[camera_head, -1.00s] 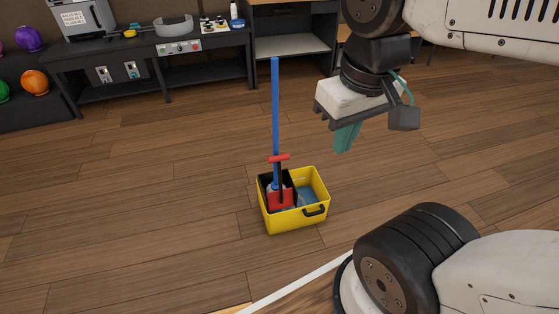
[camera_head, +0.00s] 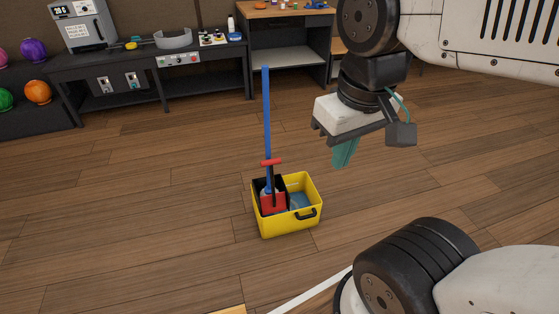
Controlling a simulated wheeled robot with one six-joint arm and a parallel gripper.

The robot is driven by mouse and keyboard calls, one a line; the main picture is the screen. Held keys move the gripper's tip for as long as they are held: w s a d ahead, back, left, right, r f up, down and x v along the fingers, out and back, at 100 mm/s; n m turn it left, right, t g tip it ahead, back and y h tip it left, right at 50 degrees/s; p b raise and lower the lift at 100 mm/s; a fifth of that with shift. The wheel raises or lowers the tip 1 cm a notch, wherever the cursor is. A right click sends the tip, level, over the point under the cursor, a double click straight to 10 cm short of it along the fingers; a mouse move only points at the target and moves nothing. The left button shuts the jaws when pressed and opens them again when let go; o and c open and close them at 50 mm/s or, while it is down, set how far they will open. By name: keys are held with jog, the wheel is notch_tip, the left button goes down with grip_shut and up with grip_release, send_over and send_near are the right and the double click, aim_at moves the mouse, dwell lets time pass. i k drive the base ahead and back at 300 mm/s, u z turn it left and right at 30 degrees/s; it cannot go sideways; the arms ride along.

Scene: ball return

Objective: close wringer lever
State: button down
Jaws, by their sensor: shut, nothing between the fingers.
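The yellow mop bucket (camera_head: 295,222) stands on the wooden floor near the middle of the picture. The wringer (camera_head: 273,201), red and black, sits in its left part. The wringer lever (camera_head: 271,162) stands up from it, with a red cross-grip at the top of a dark shaft. A blue mop handle (camera_head: 267,110) rises upright from the wringer, just behind the lever. My gripper (camera_head: 342,163) points down with teal fingers, shut and empty. In the picture it is to the right of the lever and apart from it.
A dark counter (camera_head: 120,95) with machines and a shelf unit (camera_head: 290,55) stand along the back wall. Coloured balls (camera_head: 37,92) rest on a rack at the left. The wooden floor around the bucket is clear. A white line (camera_head: 310,290) crosses the floor in front.

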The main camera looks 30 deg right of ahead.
aim_at(271, 204)
jog(key=k, duration=1.05)
jog(key=z, duration=0.7)
jog(key=i, duration=0.65)
jog(key=z, duration=0.8)
jog(key=i, duration=0.75)
jog(key=u, duration=0.8)
jog(key=i, duration=0.85)
jog(key=u, duration=0.9)
